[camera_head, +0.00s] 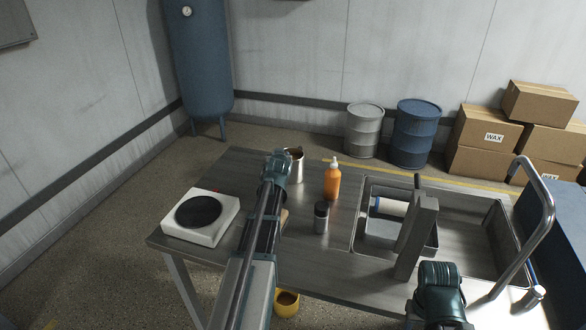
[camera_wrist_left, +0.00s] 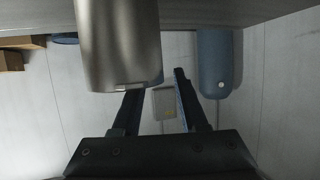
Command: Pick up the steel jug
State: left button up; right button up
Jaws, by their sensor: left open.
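The steel jug (camera_head: 296,166) stands upright near the back edge of the table, partly hidden behind my left gripper (camera_head: 279,158). In the left wrist view, where the scene appears upside down, the jug (camera_wrist_left: 118,45) is large at the top left. It overlaps the left-hand finger of my left gripper (camera_wrist_left: 158,83). The fingers are apart, with no object visibly clamped between them. I cannot tell whether the jug touches a finger. Part of my right arm shows at the bottom right of the head view, but its gripper fingers do not show.
A white hot plate (camera_head: 201,217) sits left of my left arm. An orange bottle (camera_head: 332,181) and a dark small bottle (camera_head: 321,217) stand right of the jug. A metal basin (camera_head: 405,188) and grey upright (camera_head: 416,240) are farther right.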

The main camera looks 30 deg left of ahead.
pick_arm(q)
grip_shut()
dwell(1.3)
